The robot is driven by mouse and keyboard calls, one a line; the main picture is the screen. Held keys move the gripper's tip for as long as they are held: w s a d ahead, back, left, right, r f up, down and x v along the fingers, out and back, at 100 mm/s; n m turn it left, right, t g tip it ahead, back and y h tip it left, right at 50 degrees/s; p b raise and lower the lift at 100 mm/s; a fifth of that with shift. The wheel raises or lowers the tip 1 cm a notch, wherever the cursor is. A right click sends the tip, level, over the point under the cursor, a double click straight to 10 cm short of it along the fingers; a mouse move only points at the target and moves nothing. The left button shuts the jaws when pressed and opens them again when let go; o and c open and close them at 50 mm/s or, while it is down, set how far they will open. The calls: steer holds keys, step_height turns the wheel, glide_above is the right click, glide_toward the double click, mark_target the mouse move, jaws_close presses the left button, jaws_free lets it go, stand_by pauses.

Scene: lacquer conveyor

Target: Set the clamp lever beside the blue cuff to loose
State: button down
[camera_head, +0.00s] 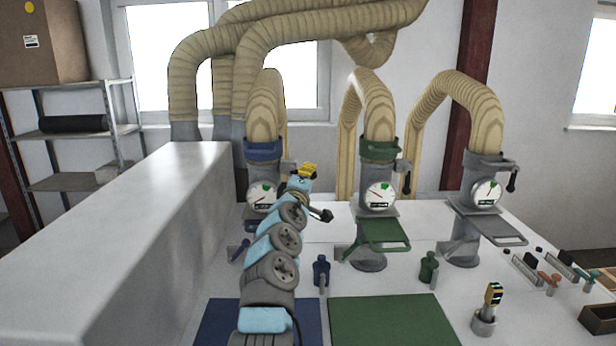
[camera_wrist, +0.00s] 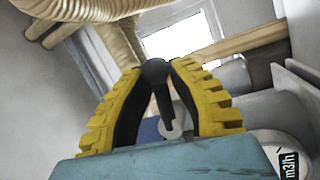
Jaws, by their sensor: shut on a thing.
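The blue cuff (camera_head: 264,151) sits around the left duct stub, above a round gauge. My gripper (camera_head: 307,170) is to its right, with yellow fingers. In the wrist view my gripper (camera_wrist: 157,67) is shut on the black ball end of the clamp lever (camera_wrist: 162,98). The lever runs from the ball down to a grey pivot (camera_wrist: 172,130). A little of the blue cuff (camera_wrist: 149,129) shows behind the fingers. In the head view my gripper hides most of the lever, so its setting is hard to read there.
To the right stand a green cuff (camera_head: 378,149) with a hanging black lever (camera_head: 407,182), and a grey cuff (camera_head: 488,162) with its lever (camera_head: 512,180). Green (camera_head: 384,233) and grey (camera_head: 488,225) slide plates jut out below. A long white housing (camera_head: 130,240) fills the left.

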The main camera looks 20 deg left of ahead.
steer(key=shift+r, duration=0.1)
steer(key=c, duration=0.9)
jaws_free()
steer(key=shift+d, duration=0.1)
steer(key=shift+v, duration=5.95)
